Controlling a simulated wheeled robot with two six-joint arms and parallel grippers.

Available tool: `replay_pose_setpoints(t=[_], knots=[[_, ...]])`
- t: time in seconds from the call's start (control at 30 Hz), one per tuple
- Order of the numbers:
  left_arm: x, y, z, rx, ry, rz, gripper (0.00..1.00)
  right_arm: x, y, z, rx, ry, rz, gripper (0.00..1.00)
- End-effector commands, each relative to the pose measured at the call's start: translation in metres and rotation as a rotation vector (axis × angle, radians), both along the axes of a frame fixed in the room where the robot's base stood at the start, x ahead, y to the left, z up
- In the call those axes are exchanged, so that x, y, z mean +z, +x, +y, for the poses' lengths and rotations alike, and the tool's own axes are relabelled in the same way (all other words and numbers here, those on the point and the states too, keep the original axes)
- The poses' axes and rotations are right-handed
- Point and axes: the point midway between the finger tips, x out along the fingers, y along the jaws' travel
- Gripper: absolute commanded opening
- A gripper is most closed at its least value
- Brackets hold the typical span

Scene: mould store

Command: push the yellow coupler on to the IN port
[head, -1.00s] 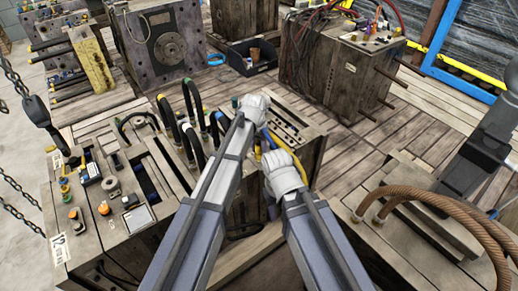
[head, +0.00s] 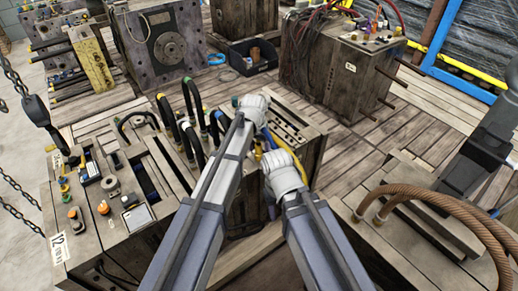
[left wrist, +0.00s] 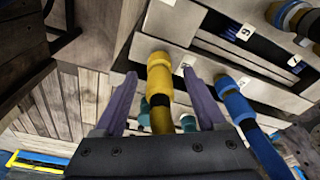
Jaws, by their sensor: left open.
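My left gripper (left wrist: 162,78) is open, with one purple finger on each side of the coupler. A gap shows on both sides, so the fingers do not appear to grip it. I cannot tell whether the coupler is fully seated. In the head view, my arm links largely hide the coupler and fingertips. My right gripper cannot be made out.
A blue coupler (left wrist: 235,103) on another hose is close to the right finger. Black hoses (head: 190,108) stand up left of my arms. A brown hose (head: 440,197) loops at the right. Planked floor (head: 350,150) is open beyond.

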Motion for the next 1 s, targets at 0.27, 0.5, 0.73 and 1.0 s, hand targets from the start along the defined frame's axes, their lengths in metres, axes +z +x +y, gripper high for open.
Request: replay_pose_setpoints(t=[0.27, 0.5, 0.73, 1.0], knots=[[0.001, 0.000, 0.000, 0.000, 0.000, 0.000, 0.73, 0.002, 0.000, 0.000, 0.000, 0.000, 0.000, 0.50], [0.017, -0.002, 0.001, 0.000, 0.000, 0.000, 0.73, 0.017, 0.000, 0.000, 0.000, 0.000, 0.000, 0.50], [0.046, -0.006, 0.003, 0.000, 0.000, 0.000, 0.73, 0.046, 0.000, 0.000, 0.000, 0.000, 0.000, 0.50], [0.076, -0.010, 0.005, 0.000, 0.000, 0.000, 0.73, 0.076, 0.000, 0.000, 0.000, 0.000, 0.000, 0.50]])
